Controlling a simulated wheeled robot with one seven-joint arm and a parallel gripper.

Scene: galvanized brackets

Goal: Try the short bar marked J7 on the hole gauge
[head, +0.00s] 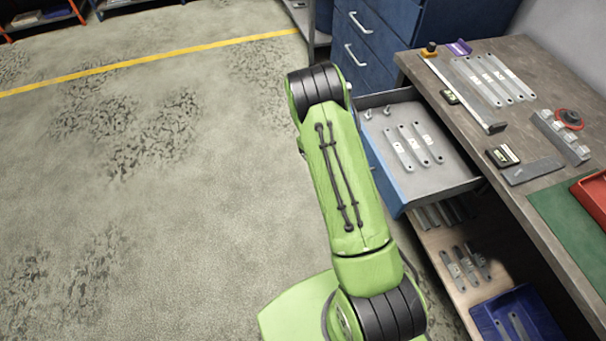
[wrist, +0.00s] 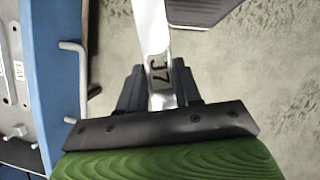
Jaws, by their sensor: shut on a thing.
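The short bar (wrist: 152,30), pale metal with a J7 label, is in my gripper (wrist: 158,90). The two dark fingers are shut on its near end, just around the label, and the bar points away from the gripper, its far end beyond the frame. Bare floor lies behind it in the wrist view. In the head view my arm hides the gripper and the bar. Two upright pegs (head: 387,111) stand in the open drawer (head: 440,178) beside several labelled bars; a block with raised parts (head: 562,138) stands on the bench. I cannot tell which is the hole gauge.
The drawer's blue front (wrist: 42,75) and its handle (wrist: 75,80) are close on the left of the gripper. The bench (head: 530,75) holds long bars (head: 493,80), a red tray (head: 592,196) and a green mat (head: 570,222). A blue bin (head: 515,310) is below. Floor at left is clear.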

